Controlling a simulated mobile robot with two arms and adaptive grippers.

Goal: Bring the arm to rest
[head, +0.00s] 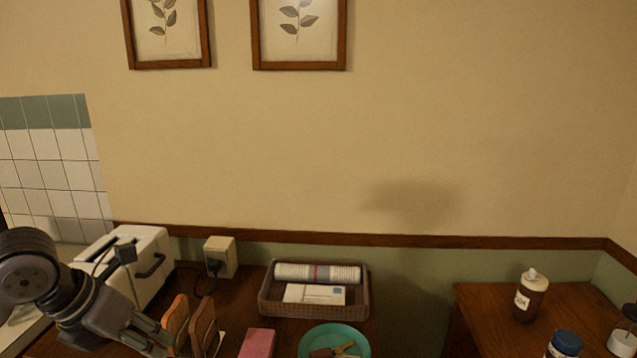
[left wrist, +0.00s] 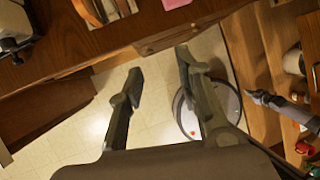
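My left gripper (head: 158,338) is at the lower left in the head view, near the white toaster (head: 135,262) and the wooden rack (head: 190,330). In the left wrist view my left gripper (left wrist: 158,78) has its two fingers well apart, with only tiled floor and the counter's front visible between them. It holds nothing. A dark grey jointed part at the right of the left wrist view looks like my right gripper (left wrist: 265,98); it is too small to tell its fingers.
On the wooden counter are a wicker basket (head: 315,305) with a rolled cloth and envelopes, a teal bowl (head: 355,337), a pink block (head: 257,343) and a wall socket box (head: 221,256). A brown bottle (head: 530,296) and a blue-lidded jar (head: 565,344) stand on the right table.

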